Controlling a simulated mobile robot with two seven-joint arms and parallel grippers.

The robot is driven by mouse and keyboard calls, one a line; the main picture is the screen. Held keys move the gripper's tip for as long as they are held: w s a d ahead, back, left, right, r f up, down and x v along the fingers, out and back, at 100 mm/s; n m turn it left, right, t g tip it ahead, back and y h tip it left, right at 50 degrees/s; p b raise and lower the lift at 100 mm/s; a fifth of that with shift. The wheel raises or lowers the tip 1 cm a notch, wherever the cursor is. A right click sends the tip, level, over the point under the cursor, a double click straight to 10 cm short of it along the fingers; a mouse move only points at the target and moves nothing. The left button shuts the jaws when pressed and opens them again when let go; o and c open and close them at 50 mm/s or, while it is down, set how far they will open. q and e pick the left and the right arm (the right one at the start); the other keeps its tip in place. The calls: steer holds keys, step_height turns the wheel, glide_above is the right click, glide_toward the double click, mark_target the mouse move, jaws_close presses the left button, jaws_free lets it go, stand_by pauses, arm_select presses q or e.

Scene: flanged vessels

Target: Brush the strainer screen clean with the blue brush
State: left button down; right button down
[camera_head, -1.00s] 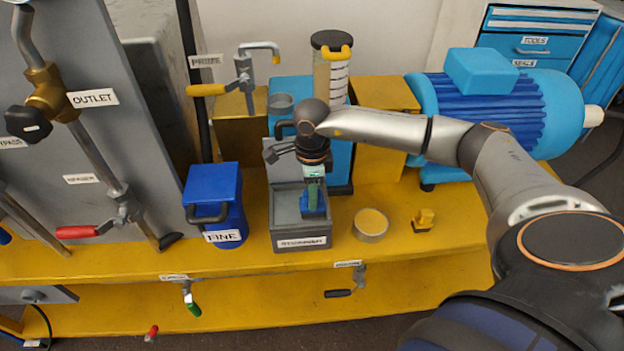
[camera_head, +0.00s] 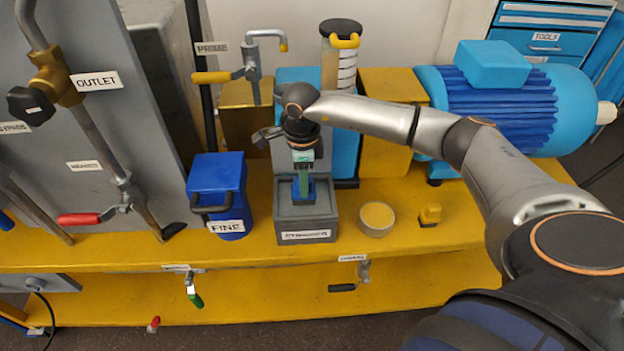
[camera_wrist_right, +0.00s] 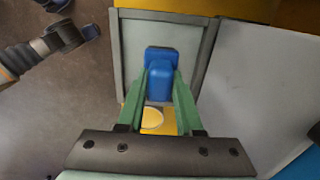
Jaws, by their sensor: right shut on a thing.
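My right gripper (camera_head: 304,172) points down over the open grey box labelled STRAINER (camera_head: 306,227). Its green fingers, also in the right wrist view (camera_wrist_right: 160,100), are shut on the blue brush (camera_head: 303,192). The brush shows as a blue block (camera_wrist_right: 160,76) in the right wrist view, in front of the box's interior. I cannot tell whether it touches anything inside. I cannot make out a screen in the box. A round shallow piece with a yellowish face (camera_head: 376,217) lies right of the box.
A blue canister labelled FINE (camera_head: 217,190) stands left of the box. Behind stand a clear graduated cylinder (camera_head: 339,65) and a blue motor (camera_head: 500,100). The yellow bench's front strip is clear.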

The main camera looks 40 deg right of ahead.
steer(key=shift+a+f, duration=0.15)
steer(key=shift+w+a, duration=0.35)
steer(key=shift+a, duration=0.25)
steer(key=shift+w+a, duration=0.35)
steer(key=shift+a, duration=0.25)
steer(key=shift+d, duration=0.15)
steer(key=shift+s+d+r, duration=0.15)
steer(key=shift+s+d, duration=0.25)
steer(key=shift+d, duration=0.25)
steer(key=shift+s+d+r, duration=0.1)
steer(key=shift+s+d, duration=0.25)
steer(key=shift+d, duration=0.3)
steer(key=shift+d, duration=0.1)
steer(key=shift+s+d+f, duration=0.1)
steer(key=shift+s+d, duration=0.3)
steer(key=shift+d, duration=0.2)
steer(key=shift+s+d+f, duration=0.1)
steer(key=shift+s+d, duration=0.25)
steer(key=shift+d, duration=0.2)
